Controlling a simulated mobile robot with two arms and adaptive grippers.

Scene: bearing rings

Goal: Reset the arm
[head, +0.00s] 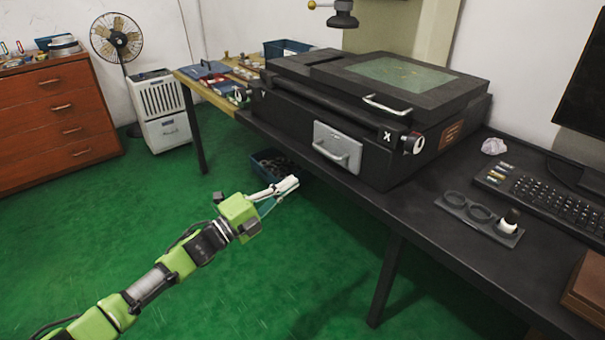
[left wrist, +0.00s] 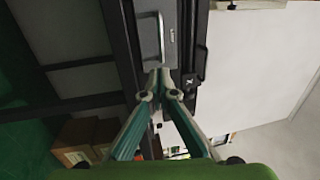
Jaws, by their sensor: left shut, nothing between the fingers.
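My left arm comes in from the lower left in the head view, and my left gripper (head: 287,186) is shut and empty. It is in the air in front of the black table, with the green floor behind it. In the left wrist view, the two fingers of the left gripper (left wrist: 162,75) meet at their tips, with nothing between them. The black machine (head: 290,110) on the table stands beyond the fingertips, and its silver handle (left wrist: 160,40) shows in the left wrist view. My right gripper is in neither view.
The black table (head: 420,225) bears a holder with rings (head: 468,207), a keyboard (head: 545,190) and crumpled paper (head: 494,146). A dark bin (head: 275,166) sits beneath the table. A red drawer cabinet (head: 55,125) stands at the left. The green floor (head: 130,215) around my left arm is clear.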

